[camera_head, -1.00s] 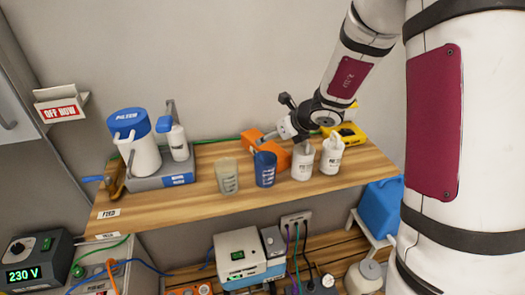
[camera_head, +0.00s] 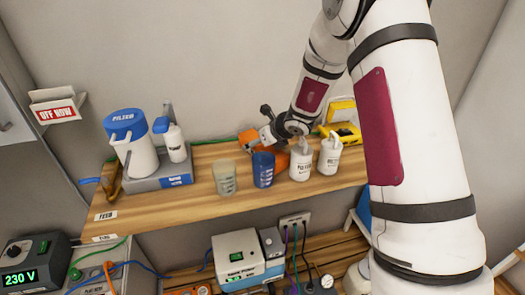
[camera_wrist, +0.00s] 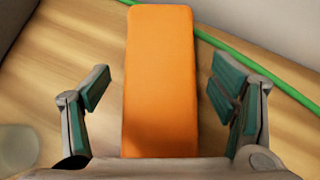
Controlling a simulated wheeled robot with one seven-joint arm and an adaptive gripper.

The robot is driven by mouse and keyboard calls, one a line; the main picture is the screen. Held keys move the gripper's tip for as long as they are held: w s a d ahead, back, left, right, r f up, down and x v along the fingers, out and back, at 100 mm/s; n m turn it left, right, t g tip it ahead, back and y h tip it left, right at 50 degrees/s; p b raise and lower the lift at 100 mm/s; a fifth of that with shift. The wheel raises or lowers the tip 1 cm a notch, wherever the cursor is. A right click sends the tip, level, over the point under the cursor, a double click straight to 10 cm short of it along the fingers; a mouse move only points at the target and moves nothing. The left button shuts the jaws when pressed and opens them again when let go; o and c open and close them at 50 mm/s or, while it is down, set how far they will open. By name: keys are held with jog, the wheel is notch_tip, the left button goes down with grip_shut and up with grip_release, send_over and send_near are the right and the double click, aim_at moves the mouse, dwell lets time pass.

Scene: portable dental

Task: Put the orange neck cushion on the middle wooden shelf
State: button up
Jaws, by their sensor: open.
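The orange neck cushion (camera_wrist: 160,80) is a long, rounded orange block lying on a wooden shelf. In the wrist view it lies lengthwise between the two spread fingers of my gripper (camera_wrist: 160,92), with gaps to both sides. My gripper is open and holds nothing. In the head view the cushion (camera_head: 248,139) lies behind the cups and is partly hidden by my gripper, which is low over it. The upper wooden shelf (camera_head: 205,205) bears the cushion. Another wooden shelf (camera_head: 335,262) shows below it; I cannot tell how many shelves there are.
A clear cup (camera_head: 225,178), a blue cup (camera_head: 263,170) and two white bottles (camera_head: 301,166) stand in front of the cushion. A yellow device (camera_head: 348,132) is to the right. A green cable (camera_wrist: 275,75) runs behind the cushion. A white-and-blue box (camera_head: 242,258) stands on the lower shelf.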

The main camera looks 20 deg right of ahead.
jog(key=c, duration=1.4)
jog(key=shift+r, duration=0.1)
